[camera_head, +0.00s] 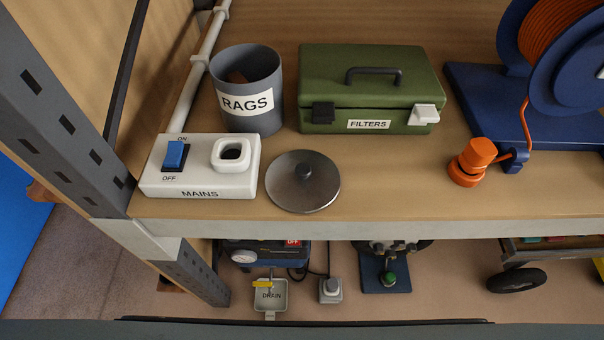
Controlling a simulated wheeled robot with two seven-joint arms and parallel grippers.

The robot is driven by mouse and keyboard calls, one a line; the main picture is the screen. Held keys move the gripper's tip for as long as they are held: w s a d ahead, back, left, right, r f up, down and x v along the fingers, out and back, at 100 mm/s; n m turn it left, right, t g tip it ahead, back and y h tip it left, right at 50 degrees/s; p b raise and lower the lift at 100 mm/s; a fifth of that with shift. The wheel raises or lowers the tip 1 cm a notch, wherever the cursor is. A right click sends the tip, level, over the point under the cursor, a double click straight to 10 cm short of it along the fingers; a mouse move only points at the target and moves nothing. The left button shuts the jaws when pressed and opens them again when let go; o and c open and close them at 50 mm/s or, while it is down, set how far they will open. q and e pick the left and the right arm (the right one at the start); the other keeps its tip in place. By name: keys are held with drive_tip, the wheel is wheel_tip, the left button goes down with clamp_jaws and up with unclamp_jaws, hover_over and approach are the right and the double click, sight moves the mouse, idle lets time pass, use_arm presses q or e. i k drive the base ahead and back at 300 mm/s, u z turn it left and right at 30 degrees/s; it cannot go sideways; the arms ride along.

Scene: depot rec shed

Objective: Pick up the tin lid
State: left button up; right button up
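The tin lid (301,188) is a round grey metal disc with a small dark knob in its middle. It lies on the wooden shelf (400,190) near the front edge, just right of the white MAINS box. Nothing covers it. Neither of my grippers shows in the head view.
The MAINS box (199,188) with a blue switch (174,155) stands left of the lid. Behind are a grey RAGS bin (247,88) and a green FILTERS box (368,88). An orange plug (470,163) and blue cable reel (570,60) are right. Shelf between lid and plug is clear.

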sight(300, 181)
drive_tip(key=u, duration=0.9)
drive_tip(key=k, duration=1)
drive_tip(key=z, duration=1.35)
drive_tip(key=i, duration=0.5)
